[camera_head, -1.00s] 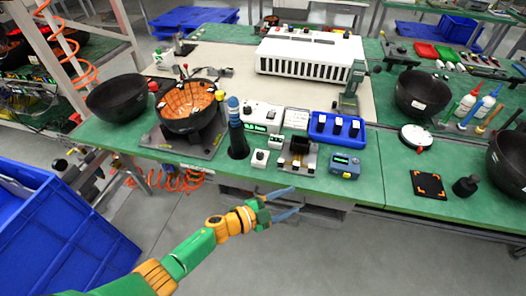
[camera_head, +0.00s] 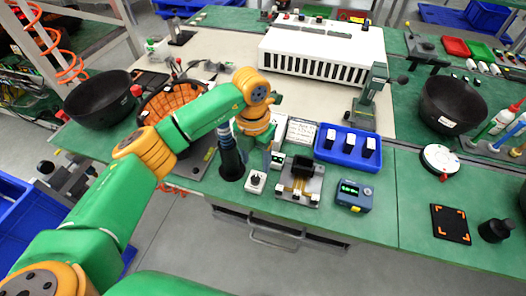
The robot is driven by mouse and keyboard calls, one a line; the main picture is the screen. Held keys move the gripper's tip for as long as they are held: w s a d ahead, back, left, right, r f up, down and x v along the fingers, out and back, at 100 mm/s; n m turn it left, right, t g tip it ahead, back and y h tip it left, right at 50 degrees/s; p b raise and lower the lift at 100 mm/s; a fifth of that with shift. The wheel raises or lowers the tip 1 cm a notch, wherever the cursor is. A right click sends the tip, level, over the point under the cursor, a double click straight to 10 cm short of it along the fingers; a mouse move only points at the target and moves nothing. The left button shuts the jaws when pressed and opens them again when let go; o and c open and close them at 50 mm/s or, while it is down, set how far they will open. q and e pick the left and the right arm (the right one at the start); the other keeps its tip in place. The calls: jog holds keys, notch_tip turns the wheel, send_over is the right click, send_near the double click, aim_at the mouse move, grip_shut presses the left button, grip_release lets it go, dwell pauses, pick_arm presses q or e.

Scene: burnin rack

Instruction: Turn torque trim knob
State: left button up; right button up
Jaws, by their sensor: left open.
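A small white box (camera_head: 256,184) with a dark knob (camera_head: 256,178) on top stands near the front edge of the green bench. I cannot read a label on it, so I cannot confirm that it is the torque trim knob. My left gripper (camera_head: 264,146) is open, above and behind this knob, apart from it. Its fingers are mostly hidden by my orange wrist. A small display box (camera_head: 277,160) shows just below the gripper. My right gripper is not in view.
A dark blue cylinder (camera_head: 231,160) stands left of the knob box. A metal fixture (camera_head: 300,180), a blue meter (camera_head: 354,194) and a blue tray (camera_head: 347,148) stand to the right. My forearm passes over the orange-lined bowl (camera_head: 166,104).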

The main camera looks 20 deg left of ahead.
aim_at(255, 178)
pick_arm(q)
jog(key=shift+w+a, duration=0.1)
jog(key=shift+w, duration=0.35)
jog(key=s+f, duration=0.1)
jog(key=s+f+p, duration=0.1)
jog(key=f, duration=0.1)
jog(key=shift+s+f, duration=0.1)
jog(key=shift+f, duration=0.2)
notch_tip(255, 178, down, 2)
jog(key=shift+f+p, duration=0.1)
jog(key=shift+p, duration=0.25)
jog(key=shift+w+f, duration=0.3)
jog(key=shift+w, duration=0.1)
jog(key=shift+s+r, duration=0.1)
jog(key=shift+s, duration=0.05)
grip_shut()
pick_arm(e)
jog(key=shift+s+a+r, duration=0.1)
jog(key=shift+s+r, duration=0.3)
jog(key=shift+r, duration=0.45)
